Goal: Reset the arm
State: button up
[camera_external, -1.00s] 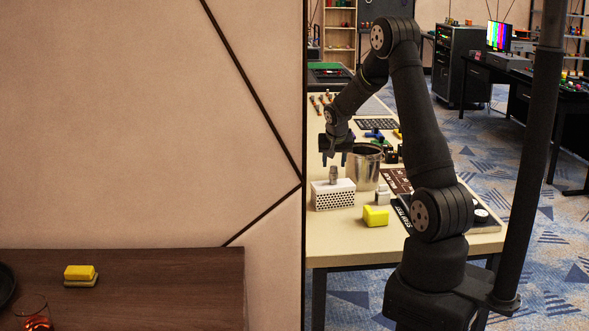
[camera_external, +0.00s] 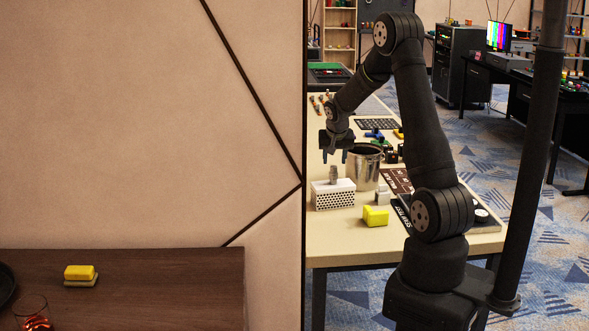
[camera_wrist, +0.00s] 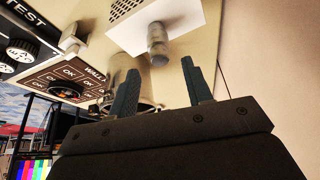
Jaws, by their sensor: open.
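My gripper (camera_external: 335,157) hangs from my bent arm above the cream table (camera_external: 335,252), with its two fingers apart and nothing between them. It is above and behind a white perforated box (camera_external: 333,196) that has a grey metal cylinder (camera_external: 333,174) standing on top. In the wrist view my open fingers (camera_wrist: 162,92) show with clear space between them. The cylinder (camera_wrist: 158,45) and the white box (camera_wrist: 178,25) lie beyond the fingertips there.
A metal pot (camera_external: 364,168) stands just right of my gripper. A yellow block (camera_external: 376,216) and a small grey block (camera_external: 383,195) sit nearer the front. A dark lettered panel (camera_external: 397,181) lies to the right. A wall edge (camera_external: 304,150) borders the table's left side.

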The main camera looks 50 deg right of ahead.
jog(key=v, duration=0.9)
jog(key=x, duration=1.1)
jog(key=shift+f, duration=0.25)
jog(key=shift+w+d+f, duration=0.1)
jog(key=shift+w+d, duration=0.05)
jog(key=shift+w, duration=0.05)
notch_tip(320, 180, up, 4)
jog(key=shift+f, duration=0.15)
jog(key=s+d+r, duration=0.5)
jog(key=s+r, duration=0.2)
jog(key=s, duration=0.3)
jog(key=s+d+f+m+g, duration=0.1)
jog(key=d+f+m, duration=0.2)
jog(key=d, duration=1.4)
jog(key=s+d+f+m+g+h, duration=0.1)
jog(key=d+f, duration=0.4)
jog(key=d, duration=1.2)
jog(key=shift+s+m, duration=0.35)
jog(key=shift+m, duration=0.55)
